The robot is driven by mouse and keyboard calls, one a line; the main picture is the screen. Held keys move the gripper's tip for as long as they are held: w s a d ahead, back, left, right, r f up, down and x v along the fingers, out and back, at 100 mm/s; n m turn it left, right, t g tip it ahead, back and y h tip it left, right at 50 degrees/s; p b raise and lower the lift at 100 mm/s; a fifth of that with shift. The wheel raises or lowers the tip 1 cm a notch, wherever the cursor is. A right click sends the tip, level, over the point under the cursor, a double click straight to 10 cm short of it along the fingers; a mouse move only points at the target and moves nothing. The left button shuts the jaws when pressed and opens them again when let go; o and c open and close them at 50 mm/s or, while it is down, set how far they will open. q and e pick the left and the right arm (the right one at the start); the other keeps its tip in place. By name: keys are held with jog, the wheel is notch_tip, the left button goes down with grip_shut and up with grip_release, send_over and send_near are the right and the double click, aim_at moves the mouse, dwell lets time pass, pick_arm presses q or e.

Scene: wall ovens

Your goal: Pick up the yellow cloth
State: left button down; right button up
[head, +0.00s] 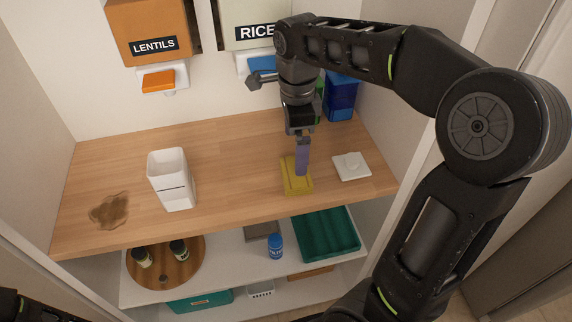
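The yellow cloth (293,186) lies folded on the wooden counter, right of centre. My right gripper (302,172) points down over the cloth, its purple finger in front of the cloth's upper right part. The fingers are seen edge-on, so I cannot tell whether they are open or shut, or whether they touch the cloth. Only a dark piece of my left arm shows at the bottom left corner; its gripper is out of view.
A white container (171,180) stands left on the counter (235,160), beside a brown stain (109,210). A white square item (351,166) lies right of the cloth. Blue containers (341,98) stand behind. Below is a shelf with a green tray (327,235) and a round wooden board (165,277).

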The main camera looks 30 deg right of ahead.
aim_at(294, 185)
jog(key=shift+s, duration=0.25)
jog(key=shift+w+f, duration=0.1)
jog(key=shift+f, duration=1.2)
jog(key=shift+f, duration=0.1)
notch_tip(294, 185, down, 5)
jog(key=shift+f+p, duration=0.1)
jog(key=shift+p, duration=0.3)
jog(key=shift+c, duration=0.4)
jog(key=c, duration=1)
jog(key=shift+r, duration=0.2)
